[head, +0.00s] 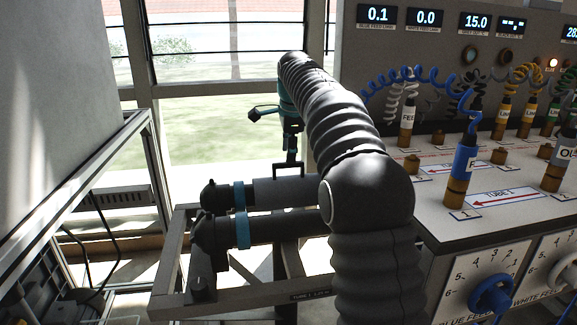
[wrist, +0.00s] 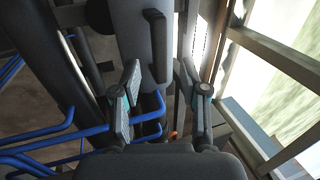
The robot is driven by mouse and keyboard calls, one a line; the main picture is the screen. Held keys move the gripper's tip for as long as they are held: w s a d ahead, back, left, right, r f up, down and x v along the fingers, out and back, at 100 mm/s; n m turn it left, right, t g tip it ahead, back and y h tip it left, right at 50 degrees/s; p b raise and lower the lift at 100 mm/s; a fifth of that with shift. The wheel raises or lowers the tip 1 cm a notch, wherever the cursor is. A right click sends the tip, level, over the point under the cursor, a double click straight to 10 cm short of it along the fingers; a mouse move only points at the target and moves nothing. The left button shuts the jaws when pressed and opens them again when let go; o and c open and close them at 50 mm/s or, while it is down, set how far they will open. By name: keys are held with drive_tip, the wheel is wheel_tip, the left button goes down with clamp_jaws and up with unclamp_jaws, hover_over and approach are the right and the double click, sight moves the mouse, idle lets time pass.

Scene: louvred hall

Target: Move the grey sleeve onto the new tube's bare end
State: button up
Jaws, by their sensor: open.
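The grey sleeve (head: 270,191) is a smooth cylinder with a black bar handle (head: 288,166) on top. It lies on the rear of two side-by-side tubes; the tube's dark end (head: 214,195) and a teal band show to its left. In the wrist view the sleeve (wrist: 135,20) runs away from me with its handle (wrist: 156,48) upright. My gripper (head: 291,158) is just above the handle; its fingers (wrist: 161,76) are apart, one to each side of the handle's line, with nothing held. My arm hides the right part of both tubes. I cannot tell which tube is new.
The front dark tube (head: 275,228) lies close beside the sleeve on a metal frame (head: 170,262). A bench (head: 450,215) with coiled leads and plugs stands at the right. Blue pipes (wrist: 60,140) run below in the wrist view. Windows are behind.

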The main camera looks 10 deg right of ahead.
sight(288, 181)
drive_tip(key=shift+b+x, duration=0.6)
drive_tip(key=shift+x, duration=2)
drive_tip(key=shift+p, duration=0.35)
clamp_jaws()
